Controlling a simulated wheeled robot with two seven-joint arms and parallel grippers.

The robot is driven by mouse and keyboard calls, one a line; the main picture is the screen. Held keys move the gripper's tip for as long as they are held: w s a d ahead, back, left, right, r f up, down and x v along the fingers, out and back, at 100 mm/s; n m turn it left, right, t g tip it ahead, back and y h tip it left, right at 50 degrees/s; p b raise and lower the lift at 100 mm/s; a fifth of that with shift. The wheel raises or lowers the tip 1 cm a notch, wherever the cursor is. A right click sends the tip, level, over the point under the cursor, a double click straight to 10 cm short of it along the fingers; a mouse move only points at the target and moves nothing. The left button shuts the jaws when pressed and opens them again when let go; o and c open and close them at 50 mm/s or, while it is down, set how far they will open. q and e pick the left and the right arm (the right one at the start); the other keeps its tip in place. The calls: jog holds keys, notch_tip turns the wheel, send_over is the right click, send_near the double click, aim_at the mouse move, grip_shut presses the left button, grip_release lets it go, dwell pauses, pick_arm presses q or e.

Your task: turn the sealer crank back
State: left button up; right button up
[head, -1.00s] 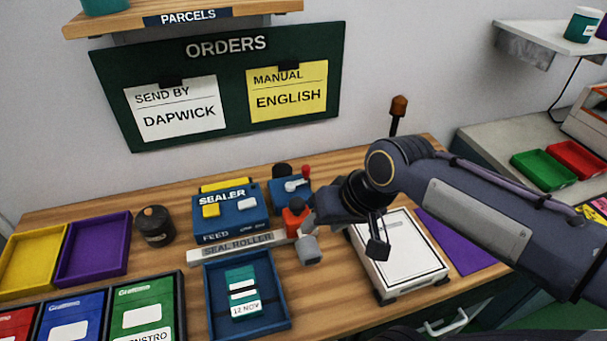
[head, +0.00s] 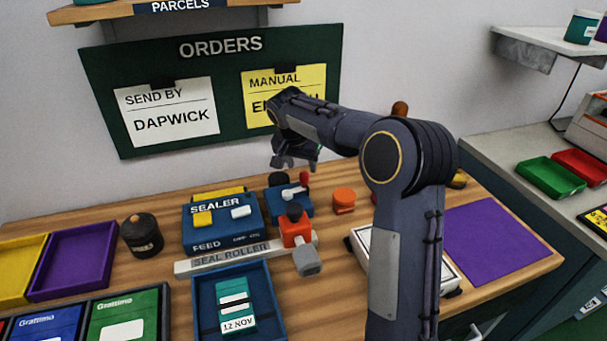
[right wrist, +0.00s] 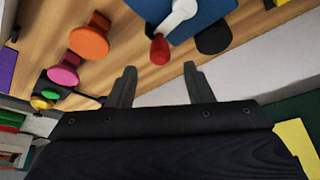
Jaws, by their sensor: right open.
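The blue sealer (head: 215,222) stands at the back of the wooden bench. At its right is a blue crank housing (head: 290,207) with a pale crank arm (head: 292,191) and a red knob (head: 304,179), which points back and right. My right gripper (head: 294,164) is open and empty, above and close to the knob. In the right wrist view the open fingers (right wrist: 158,85) point toward the red knob (right wrist: 160,48), which lies just beyond the fingertips, roughly between them. I see no contact. My left gripper is out of view.
A red-orange block with a grey handle (head: 306,258) sits on the seal roller bar (head: 232,257). An orange round-topped object (head: 343,197) stands right of the crank. A blue tray (head: 203,311) holds a dated packet. The orders board (head: 330,75) hangs behind my gripper.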

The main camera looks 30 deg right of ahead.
aim_at(304, 173)
jog(key=x, duration=0.5)
jog(key=c, duration=1)
